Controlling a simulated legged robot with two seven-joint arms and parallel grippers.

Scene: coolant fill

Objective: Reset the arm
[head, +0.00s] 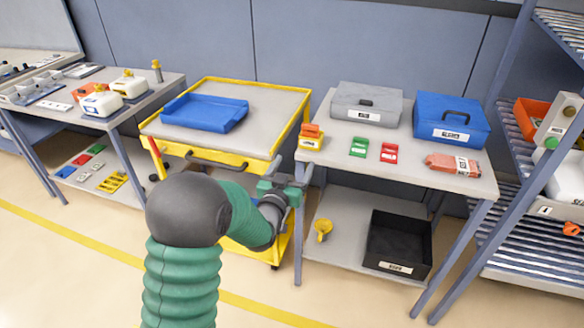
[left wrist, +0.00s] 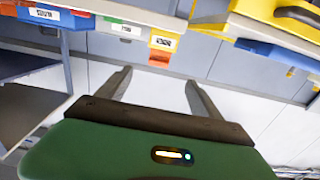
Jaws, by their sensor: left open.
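My left arm rises from the bottom of the head view, and its left gripper (head: 302,180) is beside the gap between the yellow cart and the right-hand table. In the left wrist view the two fingers of the left gripper (left wrist: 160,90) stand apart with nothing between them. Beyond the fingers are the edges of the table and cart, seen tilted. My right gripper is in neither view.
The yellow cart (head: 270,97) carries a blue tray (head: 205,112). A black crate (head: 398,245) and yellow funnel (head: 323,229) sit below. A metal rack (head: 510,262) stands right.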

